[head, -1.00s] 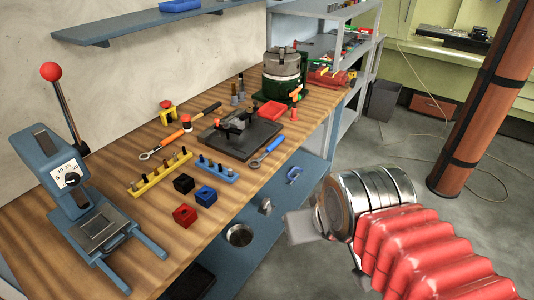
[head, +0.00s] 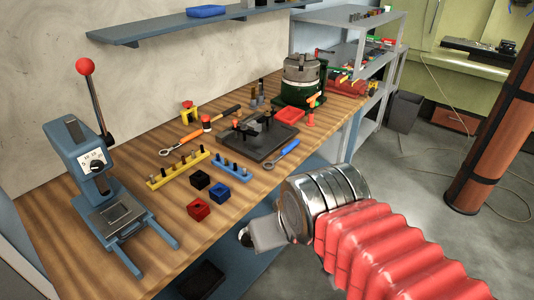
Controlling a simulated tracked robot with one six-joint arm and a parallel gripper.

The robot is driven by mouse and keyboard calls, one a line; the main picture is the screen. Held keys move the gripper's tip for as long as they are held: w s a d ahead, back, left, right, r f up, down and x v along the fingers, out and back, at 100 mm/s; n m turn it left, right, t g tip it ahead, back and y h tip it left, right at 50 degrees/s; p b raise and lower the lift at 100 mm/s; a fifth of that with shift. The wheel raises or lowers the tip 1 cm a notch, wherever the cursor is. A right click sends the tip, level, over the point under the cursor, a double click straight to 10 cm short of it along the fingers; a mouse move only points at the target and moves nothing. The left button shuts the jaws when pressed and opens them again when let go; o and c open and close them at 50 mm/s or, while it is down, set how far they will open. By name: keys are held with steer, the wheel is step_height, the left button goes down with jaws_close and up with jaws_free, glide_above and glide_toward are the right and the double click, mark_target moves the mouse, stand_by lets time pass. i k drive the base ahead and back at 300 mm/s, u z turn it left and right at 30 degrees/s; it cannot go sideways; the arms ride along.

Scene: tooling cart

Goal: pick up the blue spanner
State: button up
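The blue spanner (head: 287,148) lies flat on the wooden bench, by the front edge of a dark plate (head: 250,145). Its blue handle points up and to the right, and its metal jaw end points toward the lower left. My gripper (head: 255,236) is in the head view only, in front of the bench's front edge. It is below and a little left of the spanner in the picture, clear of it. Its pale grey end shows edge-on, and I cannot make out the gap between its fingers. The spanner is not hidden.
An orange-handled spanner (head: 187,139) lies further back. A blue pegged rack (head: 230,170), a yellow pegged rack (head: 178,170) and small cubes (head: 219,192) stand left of the blue spanner. A red tray (head: 289,115) and green machine (head: 300,90) stand behind. A lever press (head: 100,175) stands at left.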

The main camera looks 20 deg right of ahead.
mark_target(295, 142)
steer(key=u, duration=3.65)
steer(key=k, duration=1.6)
